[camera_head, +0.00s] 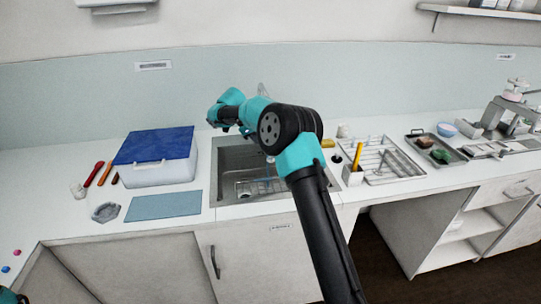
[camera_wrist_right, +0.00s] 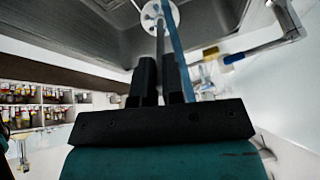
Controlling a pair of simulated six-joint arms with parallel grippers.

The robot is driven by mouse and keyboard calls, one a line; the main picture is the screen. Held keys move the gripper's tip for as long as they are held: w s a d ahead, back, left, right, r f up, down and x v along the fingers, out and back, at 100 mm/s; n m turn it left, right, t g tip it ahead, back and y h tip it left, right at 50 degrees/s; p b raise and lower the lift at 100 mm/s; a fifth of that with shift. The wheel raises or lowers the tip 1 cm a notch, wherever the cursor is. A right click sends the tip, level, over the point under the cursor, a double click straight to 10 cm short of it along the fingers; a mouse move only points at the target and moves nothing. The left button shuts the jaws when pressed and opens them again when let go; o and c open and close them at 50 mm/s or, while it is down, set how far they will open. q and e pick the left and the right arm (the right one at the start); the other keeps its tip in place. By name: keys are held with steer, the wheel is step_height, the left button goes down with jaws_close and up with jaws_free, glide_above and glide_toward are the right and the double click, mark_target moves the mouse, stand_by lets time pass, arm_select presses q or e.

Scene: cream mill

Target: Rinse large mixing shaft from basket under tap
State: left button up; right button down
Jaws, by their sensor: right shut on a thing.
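In the right wrist view my right gripper (camera_wrist_right: 162,82) is shut on the mixing shaft (camera_wrist_right: 160,42), a thin grey rod with a pale, holed disc at its far end. The shaft points into the grey sink basin (camera_wrist_right: 100,30). A blue strip runs close beside the rod; I cannot tell what it is. The chrome tap (camera_wrist_right: 284,22) is at the right, apart from the shaft. In the head view my right arm reaches over the sink (camera_head: 228,155) and hides its gripper tips. The basket (camera_head: 248,188) lies in the sink, partly hidden.
A white box with a blue lid (camera_head: 154,147) and a light-blue mat (camera_head: 165,205) are left of the sink. A white holder with a yellow-handled tool (camera_head: 357,157), a rack (camera_head: 388,160) and a tray (camera_head: 436,149) stand to the right.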

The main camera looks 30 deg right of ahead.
steer(key=shift+s+a, duration=0.1)
stand_by(0.5)
steer(key=s+a, duration=0.4)
steer(key=s, duration=0.2)
steer(key=shift+s, duration=0.3)
stand_by(0.5)
stand_by(1.4)
steer(key=s+a+r, duration=0.2)
steer(key=s+r, duration=0.2)
steer(key=shift+a, duration=0.4)
steer(key=shift+s, duration=0.1)
stand_by(0.6)
